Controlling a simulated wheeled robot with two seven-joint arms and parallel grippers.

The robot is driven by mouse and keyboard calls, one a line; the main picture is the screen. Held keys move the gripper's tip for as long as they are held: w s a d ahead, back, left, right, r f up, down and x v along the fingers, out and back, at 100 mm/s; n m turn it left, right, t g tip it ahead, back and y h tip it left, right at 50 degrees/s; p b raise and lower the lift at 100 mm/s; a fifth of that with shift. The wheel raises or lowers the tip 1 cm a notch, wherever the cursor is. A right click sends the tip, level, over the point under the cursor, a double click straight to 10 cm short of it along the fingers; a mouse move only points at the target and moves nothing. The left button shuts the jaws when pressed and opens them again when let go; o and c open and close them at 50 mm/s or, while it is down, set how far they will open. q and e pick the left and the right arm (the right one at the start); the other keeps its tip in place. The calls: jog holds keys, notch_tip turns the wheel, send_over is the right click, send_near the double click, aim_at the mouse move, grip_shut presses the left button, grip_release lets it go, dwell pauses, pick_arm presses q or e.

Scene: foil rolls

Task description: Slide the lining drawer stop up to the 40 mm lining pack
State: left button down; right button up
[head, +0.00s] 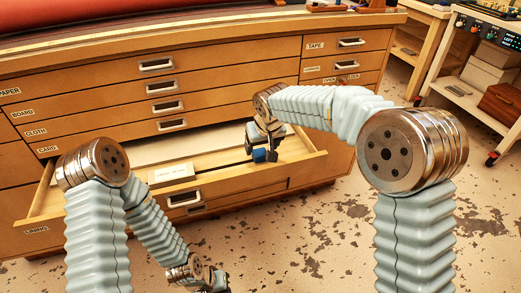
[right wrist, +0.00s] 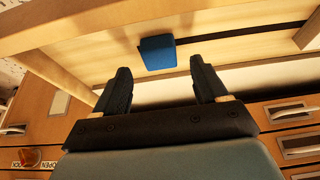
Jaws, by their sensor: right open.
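The lining drawer (head: 305,163) is pulled out of the wooden cabinet, with a "LINING" label on its front. A pale flat pack (head: 172,172) with small print lies in its left part; the print is too small to read. The blue drawer stop (head: 259,155) stands in the drawer to the right of the pack, with a clear gap between them. It also shows in the right wrist view (right wrist: 157,53). My right gripper (head: 262,147) is over the stop, open, its fingers (right wrist: 160,68) apart and the stop just beyond their tips. My left gripper (head: 218,281) hangs low before the cabinet, its jaws unclear.
A dark strip (right wrist: 240,33) runs along the drawer beside the stop. Closed drawers with metal pulls (head: 165,106) rise above the open one. A trolley (head: 470,100) with boxes stands at the right. The speckled floor in front is clear.

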aim_at(260, 152)
jog(key=shift+x, duration=1.75)
